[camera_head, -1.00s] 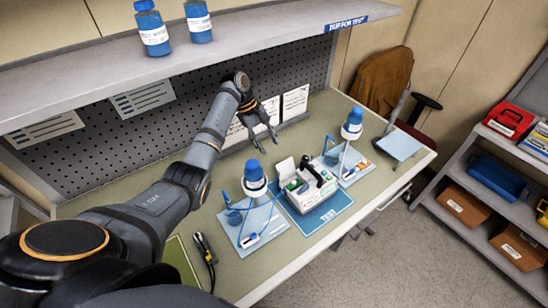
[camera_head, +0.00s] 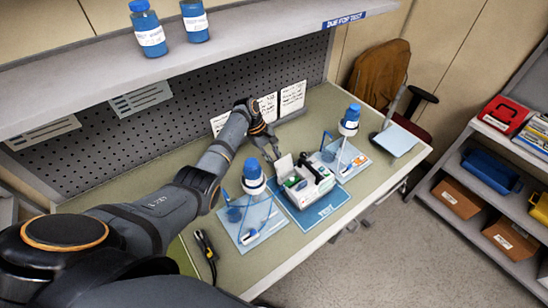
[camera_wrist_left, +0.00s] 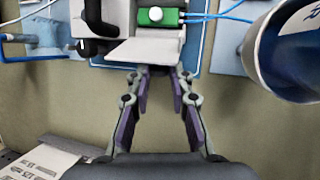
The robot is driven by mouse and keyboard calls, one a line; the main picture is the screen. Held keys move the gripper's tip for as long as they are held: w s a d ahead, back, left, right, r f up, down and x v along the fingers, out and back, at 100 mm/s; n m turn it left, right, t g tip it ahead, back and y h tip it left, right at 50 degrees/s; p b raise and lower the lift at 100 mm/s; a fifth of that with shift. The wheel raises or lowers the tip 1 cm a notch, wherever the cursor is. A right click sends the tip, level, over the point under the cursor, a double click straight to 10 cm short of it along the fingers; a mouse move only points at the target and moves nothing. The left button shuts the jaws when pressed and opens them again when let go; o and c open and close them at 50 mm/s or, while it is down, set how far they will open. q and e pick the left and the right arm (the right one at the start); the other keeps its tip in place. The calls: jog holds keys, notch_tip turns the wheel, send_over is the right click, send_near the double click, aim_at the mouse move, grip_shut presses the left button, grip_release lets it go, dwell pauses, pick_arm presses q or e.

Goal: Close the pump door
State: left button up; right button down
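The white and grey pump (camera_head: 312,188) stands on a blue mat (camera_head: 328,208) on the bench. Its pale door (camera_head: 284,165) stands open at the pump's back left side. In the left wrist view the door (camera_wrist_left: 146,50) shows as a light flap below the pump's green part (camera_wrist_left: 158,17). My left gripper (camera_head: 273,154) is just behind the door, fingers pointing toward it. In the left wrist view the fingers (camera_wrist_left: 160,76) are apart with nothing held between them, their tips close to the flap's edge. I cannot tell whether they touch it. My right gripper is not in view.
A blue-capped bottle (camera_head: 253,178) stands left of the pump, another (camera_head: 349,121) to its right, each by a pale blue tray with tubing. A black cable tool (camera_head: 206,247) lies at the front left. Shelves (camera_head: 490,180) stand at the right.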

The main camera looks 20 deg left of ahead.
aim_at(282, 167)
pick_arm(q)
grip_shut()
jog(key=shift+d, duration=0.1)
jog(key=shift+r, duration=0.1)
jog(key=shift+s+d+r+p, duration=0.1)
jog(key=shift+d+r+p, duration=0.1)
jog(key=shift+p, duration=0.3)
jog(key=shift+s+d+r+t+y+p, duration=0.15)
jog(key=shift+d+t+y+p, duration=0.1)
jog(key=shift+t+y+p, duration=0.35)
jog(key=y, duration=0.1)
jog(key=d+t+y, duration=0.1)
jog(key=s+d+y, duration=0.1)
jog(key=shift+r+m+t, duration=0.3)
jog(key=shift+s+d+r+t+y, duration=0.1)
jog(key=shift+s+d+t+y, duration=0.25)
jog(key=shift+y, duration=0.45)
jog(key=o, duration=0.6)
grip_release()
